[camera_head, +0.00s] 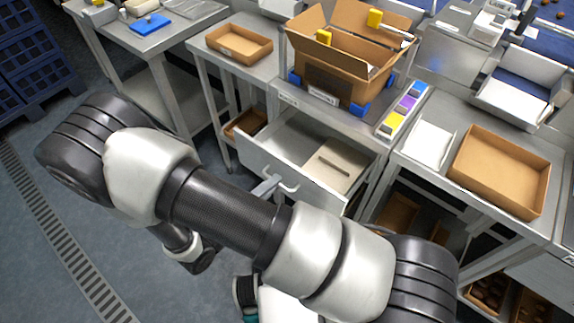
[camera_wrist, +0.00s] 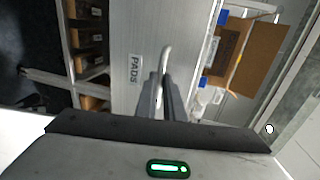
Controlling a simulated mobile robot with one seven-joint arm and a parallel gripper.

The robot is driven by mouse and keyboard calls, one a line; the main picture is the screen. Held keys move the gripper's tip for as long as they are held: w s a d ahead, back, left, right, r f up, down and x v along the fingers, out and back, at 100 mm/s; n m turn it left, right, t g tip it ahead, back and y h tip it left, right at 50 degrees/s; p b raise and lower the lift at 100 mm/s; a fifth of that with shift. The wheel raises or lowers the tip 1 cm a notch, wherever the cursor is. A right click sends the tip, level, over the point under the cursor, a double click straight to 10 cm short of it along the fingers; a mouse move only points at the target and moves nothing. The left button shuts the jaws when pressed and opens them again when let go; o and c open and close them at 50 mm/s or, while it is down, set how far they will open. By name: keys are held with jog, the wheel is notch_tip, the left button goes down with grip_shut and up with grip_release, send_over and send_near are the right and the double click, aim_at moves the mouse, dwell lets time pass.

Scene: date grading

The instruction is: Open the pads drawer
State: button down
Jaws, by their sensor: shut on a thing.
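The pads drawer (camera_head: 255,160) stands pulled out from under the middle bench in the head view. Its inside shows, with a pale flat pad or stack (camera_head: 338,166) lying at the right. In the wrist view the drawer front (camera_wrist: 130,40) carries a label reading PADS. Its curved light handle (camera_wrist: 166,54) lies between the fingertips of my gripper (camera_wrist: 165,84), which is shut on it. In the head view the handle (camera_head: 289,187) shows partly beside my arm, which hides most of my gripper and the lower drawer front.
An open cardboard box (camera_head: 330,60) stands on the bench above the drawer, beside a tray (camera_head: 239,44) and a strip of coloured blocks (camera_head: 403,110). Another brown tray (camera_head: 500,172) is on the right bench.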

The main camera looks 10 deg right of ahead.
jog(key=f+v, duration=0.1)
jog(key=v, duration=0.5)
jog(key=shift+a+f, duration=0.1)
jog(key=c, duration=1.9)
grip_release()
jog(key=shift+o, duration=0.2)
jog(key=shift+s, duration=0.1)
jog(key=v, duration=1.7)
jog(key=shift+s+a, duration=0.1)
jog(key=shift+a, duration=0.05)
